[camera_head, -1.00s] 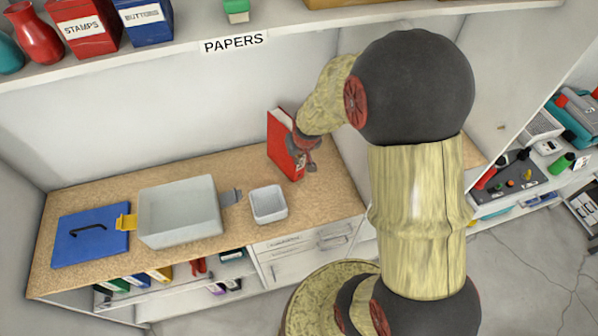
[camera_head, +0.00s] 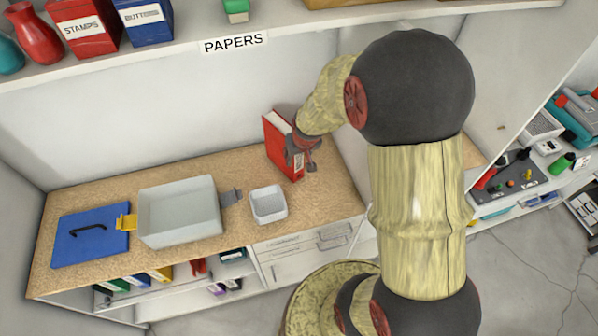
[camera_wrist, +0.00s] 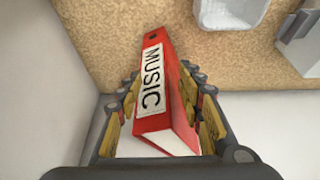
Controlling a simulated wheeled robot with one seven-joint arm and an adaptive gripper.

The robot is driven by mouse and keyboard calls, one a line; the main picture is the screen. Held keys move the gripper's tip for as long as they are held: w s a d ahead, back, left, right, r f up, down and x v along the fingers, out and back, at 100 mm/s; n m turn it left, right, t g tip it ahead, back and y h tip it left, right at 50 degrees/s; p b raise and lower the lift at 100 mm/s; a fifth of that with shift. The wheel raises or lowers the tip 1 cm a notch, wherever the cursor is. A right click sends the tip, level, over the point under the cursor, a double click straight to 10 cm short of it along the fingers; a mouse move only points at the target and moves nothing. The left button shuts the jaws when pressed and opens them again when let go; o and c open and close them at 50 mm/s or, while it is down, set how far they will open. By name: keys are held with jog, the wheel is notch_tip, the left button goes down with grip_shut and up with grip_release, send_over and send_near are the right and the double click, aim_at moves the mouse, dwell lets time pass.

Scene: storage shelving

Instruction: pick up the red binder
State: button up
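The red binder (camera_head: 280,143) stands upright on the wooden counter near its right end, against the back wall side. In the wrist view the binder (camera_wrist: 158,85) shows its spine with a white "MUSIC" label and its white pages. My gripper (camera_head: 301,155) is at the binder's right side in the head view, and the arm hides part of it. In the wrist view my gripper's fingers (camera_wrist: 161,100) lie on both sides of the binder, and their yellow pads appear to touch it. The binder appears to rest on the counter.
A side wall (camera_head: 352,165) is close on the right. A shelf (camera_head: 180,62) with boxes runs above.

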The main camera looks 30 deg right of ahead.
jog(key=o, duration=0.5)
jog(key=shift+r, duration=0.1)
